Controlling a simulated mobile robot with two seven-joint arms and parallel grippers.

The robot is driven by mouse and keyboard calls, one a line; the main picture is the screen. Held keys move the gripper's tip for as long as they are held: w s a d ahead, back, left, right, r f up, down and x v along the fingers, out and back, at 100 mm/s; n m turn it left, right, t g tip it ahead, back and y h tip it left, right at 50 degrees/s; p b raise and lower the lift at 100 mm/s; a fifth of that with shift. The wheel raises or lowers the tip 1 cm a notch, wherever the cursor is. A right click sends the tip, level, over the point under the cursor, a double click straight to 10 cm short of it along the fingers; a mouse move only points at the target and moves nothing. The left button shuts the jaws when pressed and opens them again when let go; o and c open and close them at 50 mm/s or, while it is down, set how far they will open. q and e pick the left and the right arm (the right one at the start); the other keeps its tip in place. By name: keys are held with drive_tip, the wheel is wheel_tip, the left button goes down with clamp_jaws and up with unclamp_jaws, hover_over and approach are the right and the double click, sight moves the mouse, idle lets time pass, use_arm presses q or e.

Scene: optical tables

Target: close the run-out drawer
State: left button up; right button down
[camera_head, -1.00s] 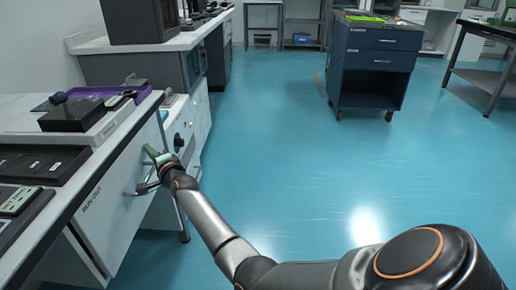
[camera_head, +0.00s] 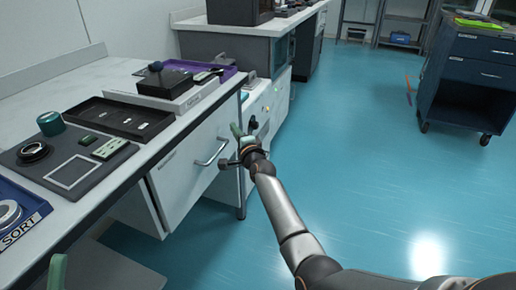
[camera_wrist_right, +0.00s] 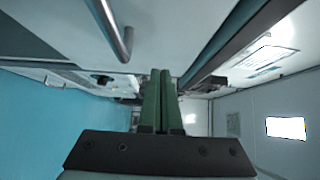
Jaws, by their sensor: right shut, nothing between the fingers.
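The run-out drawer (camera_head: 185,178) is a white front under the near bench, with a curved metal handle (camera_head: 212,152). Its handle also shows at the top of the right wrist view (camera_wrist_right: 112,30). My right gripper (camera_head: 237,133), with green fingers, is just right of the handle at the drawer's far end, not around the handle. Its fingers (camera_wrist_right: 160,100) are together and empty. A green finger at the bottom left edge looks like my left gripper (camera_head: 57,272); the rest is cut off.
The bench top holds a black tray (camera_head: 125,118), a grey board (camera_head: 75,160) and a blue SORT bin (camera_head: 22,222). A white cabinet with knobs (camera_head: 262,110) stands beyond the drawer. A dark blue cart (camera_head: 468,85) stands at right. The blue floor between is clear.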

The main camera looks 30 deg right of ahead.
use_arm(q)
wheel_tip(320, 180, up, 6)
drive_tip(key=f+m+p, duration=0.1)
drive_tip(key=p, duration=0.4)
drive_tip(key=w+f+n+y, duration=0.2)
drive_tip(key=f, duration=0.1)
drive_tip(key=w+a+f+n+g+y+p, duration=0.1)
drive_tip(key=w+f+n+y, duration=0.1)
drive_tip(key=f+y, duration=0.1)
drive_tip(key=w+f+n+g+y+p, duration=0.1)
drive_tip(key=w+f+n+y, duration=0.1)
drive_tip(key=f, duration=0.3)
drive_tip(key=shift+w+a+f+n+y, duration=0.2)
drive_tip(key=shift+w+a+n+y, duration=0.1)
drive_tip(key=shift+y, duration=0.4)
use_arm(e)
drive_tip(key=s, duration=1)
drive_tip(key=shift+s+a, duration=0.15)
drive_tip(key=shift+a, duration=0.05)
use_arm(q)
drive_tip(key=shift+s, duration=0.15)
use_arm(e)
drive_tip(key=shift+f, duration=0.1)
